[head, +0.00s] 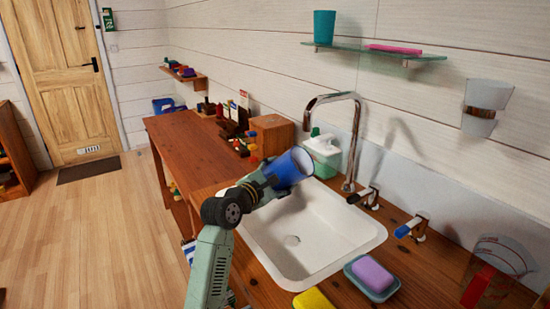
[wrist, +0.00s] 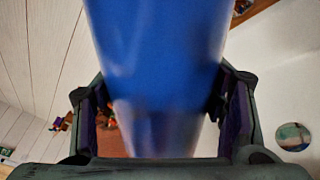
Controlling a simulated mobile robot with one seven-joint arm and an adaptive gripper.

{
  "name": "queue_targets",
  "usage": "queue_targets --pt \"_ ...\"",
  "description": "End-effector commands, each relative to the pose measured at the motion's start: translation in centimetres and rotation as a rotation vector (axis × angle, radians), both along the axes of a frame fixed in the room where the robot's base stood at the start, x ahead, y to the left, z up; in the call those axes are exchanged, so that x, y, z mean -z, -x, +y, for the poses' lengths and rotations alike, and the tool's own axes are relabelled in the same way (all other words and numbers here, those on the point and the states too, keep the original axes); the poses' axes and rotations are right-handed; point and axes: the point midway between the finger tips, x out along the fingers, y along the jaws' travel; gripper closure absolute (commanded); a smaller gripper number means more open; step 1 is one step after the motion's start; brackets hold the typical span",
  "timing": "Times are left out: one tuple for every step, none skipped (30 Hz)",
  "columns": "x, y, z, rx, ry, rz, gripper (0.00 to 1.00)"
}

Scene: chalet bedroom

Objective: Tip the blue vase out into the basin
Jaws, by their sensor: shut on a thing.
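The blue vase (head: 288,168) is held by my gripper (head: 268,178) above the back left part of the white basin (head: 349,238). The vase is tilted, with its open mouth toward the upper right in the head view. In the wrist view the vase (wrist: 158,60) fills the middle, between the two fingers of my gripper (wrist: 165,115). The fingers are shut on its sides. I cannot see whether anything is in the vase. The basin floor and drain (head: 292,240) are bare in the head view.
A chrome tap (head: 357,130) rises behind the basin, with a soap bottle (head: 323,152) left of it. A purple soap (head: 372,273) on a dish and a yellow sponge (head: 313,299) lie at the front. A measuring jug (head: 497,265) stands at right. A wooden box (head: 271,135) stands behind.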

Motion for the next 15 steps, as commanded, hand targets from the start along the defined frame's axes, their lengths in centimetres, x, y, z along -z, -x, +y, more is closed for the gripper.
queue_targets --pt "-1.1 0.2 -0.4 0.002 0.052 0.026 0.91" --pt "-1.1 0.2 -0.5 0.001 0.080 0.040 0.91" --pt "-1.2 0.4 -0.7 0.002 0.120 0.060 0.91" --pt "-0.9 0.5 -1.0 0.002 0.152 0.074 0.91" --pt "-0.7 0.7 -1.4 0.004 0.188 0.090 0.91" --pt "-1.0 0.9 -1.8 0.005 0.238 0.114 0.91" --pt "-1.4 1.0 -2.2 0.004 0.279 0.134 0.91" --pt "-1.6 1.2 -2.5 0.004 0.316 0.154 0.91" --pt "-1.9 1.4 -2.9 0.004 0.368 0.179 0.91" --pt "-2.2 1.6 -3.2 0.004 0.407 0.199 0.91" --pt "-2.4 1.7 -3.5 0.003 0.443 0.218 0.91" --pt "-2.7 1.9 -3.9 0.005 0.491 0.241 0.91" --pt "-3.0 2.1 -4.2 0.005 0.523 0.257 0.91" --pt "-3.2 2.2 -4.4 0.004 0.554 0.273 0.91" --pt "-3.4 2.3 -4.7 0.003 0.593 0.292 0.91"
